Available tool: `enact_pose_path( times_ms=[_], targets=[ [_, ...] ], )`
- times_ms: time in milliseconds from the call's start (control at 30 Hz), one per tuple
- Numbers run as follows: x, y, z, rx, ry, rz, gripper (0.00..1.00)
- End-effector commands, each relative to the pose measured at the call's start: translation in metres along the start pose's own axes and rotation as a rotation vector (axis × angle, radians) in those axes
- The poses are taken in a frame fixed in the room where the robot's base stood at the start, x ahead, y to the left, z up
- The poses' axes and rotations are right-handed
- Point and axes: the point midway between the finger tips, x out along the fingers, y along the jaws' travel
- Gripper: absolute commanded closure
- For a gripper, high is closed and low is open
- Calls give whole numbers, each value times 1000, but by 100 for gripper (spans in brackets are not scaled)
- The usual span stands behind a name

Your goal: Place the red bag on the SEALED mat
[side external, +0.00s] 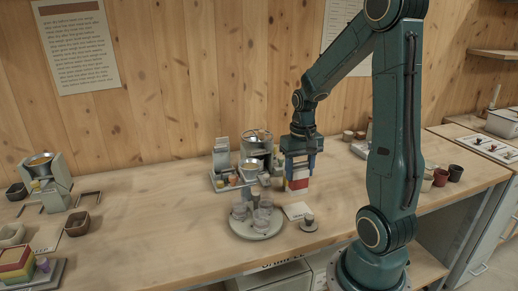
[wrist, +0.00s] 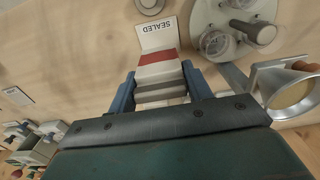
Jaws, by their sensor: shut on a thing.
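The red bag (side external: 298,183), a small block-like packet with red and white bands, is between the blue fingers of my gripper (side external: 299,167). In the wrist view the bag (wrist: 157,58) shows a red band and pale faces, with my gripper (wrist: 160,84) shut on its sides. The white SEALED mat (wrist: 155,32) lies just beyond the bag, its label visible and its nearer part hidden behind the bag. In the side view the mat (side external: 296,211) is on the bench, in front of the bag. I cannot tell whether the bag touches the bench.
A round tray (side external: 258,235) with several clear cups stands left of the mat. A small dark-topped cup (side external: 308,222) is at the mat's front right. A metal funnel stand (side external: 248,171) is close left of my gripper.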

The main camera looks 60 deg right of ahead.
Motion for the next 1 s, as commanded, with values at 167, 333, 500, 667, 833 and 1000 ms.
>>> enact_pose_path(
  times_ms=[167, 333, 500, 667, 833, 1000],
  targets=[
    [15, 0, 0, 0, -1, 0, 79],
    [17, 0, 0, 0, 1, 0, 79],
    [23, 0, 0, 0, -1, 0, 79],
    [40, 0, 1, 0, -4, 0, 79],
    [56, 0, 1, 0, -3, 0, 79],
    [60, 0, 0, 0, 0, 0, 79]
  ],
)
